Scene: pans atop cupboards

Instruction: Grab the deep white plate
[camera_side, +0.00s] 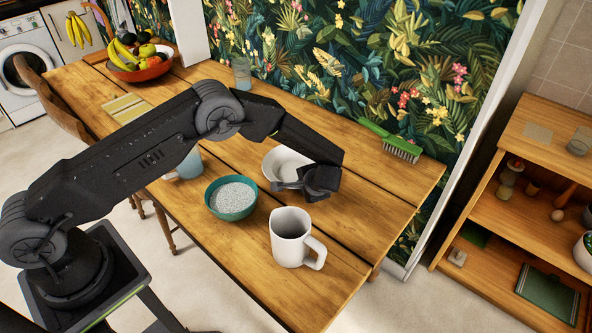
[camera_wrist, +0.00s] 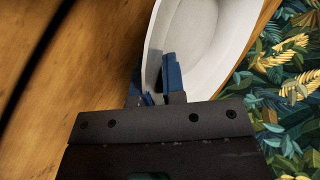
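The deep white plate (camera_side: 283,163) stands on the wooden table, partly hidden behind my gripper in the side view. In the wrist view the plate (camera_wrist: 215,35) fills the upper middle, with its near wall between my two blue fingers. My gripper (camera_side: 290,185) is at the plate's near right rim. In the wrist view my gripper (camera_wrist: 154,92) has one finger inside the plate and the other outside, partly hidden by the wall. The fingers are close together and look shut on the wall. I cannot tell whether the plate is lifted.
A white pitcher (camera_side: 290,238) stands close in front of my gripper. A teal bowl (camera_side: 231,198) with speckled contents is to the left. A green brush (camera_side: 390,140) lies at the right by the patterned wall (camera_side: 380,60). A glass (camera_side: 241,74) and a fruit bowl (camera_side: 140,70) are farther back.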

